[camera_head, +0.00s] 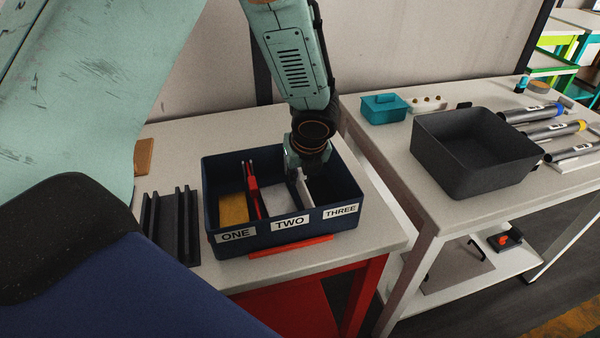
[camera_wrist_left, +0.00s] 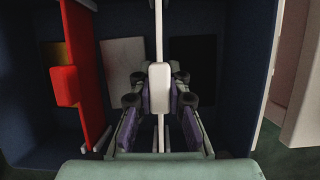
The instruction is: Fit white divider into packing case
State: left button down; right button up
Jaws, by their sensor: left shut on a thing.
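The packing case (camera_head: 212,225) is a dark blue box on the near table, with front labels ONE, TWO and THREE. The white divider (camera_head: 304,190) stands upright in it between the TWO and THREE sections. In the left wrist view the divider (camera_wrist_left: 159,40) runs edge-on up the middle. My left gripper (camera_wrist_left: 159,100) is shut on the divider's white grip tab. In the head view my left gripper (camera_head: 304,168) is down inside the case's right part and hides some of the divider. I cannot tell how deep the divider sits. My right gripper is not in view.
A red divider (camera_head: 252,188) stands between ONE and TWO. A dark slotted rack (camera_head: 170,225) is left of the case. A grey bin (camera_head: 470,150), a teal box (camera_head: 385,107) and labelled cylinders (camera_head: 555,130) are on the right table. A gap separates the tables.

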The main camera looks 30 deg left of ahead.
pick_arm(q)
jog(key=shift+r, duration=0.1)
jog(key=c, duration=1.7)
grip_release()
jog(key=o, duration=0.5)
jog(key=v, duration=1.2)
jog(key=shift+d, duration=0.1)
jog(key=shift+s, duration=0.1)
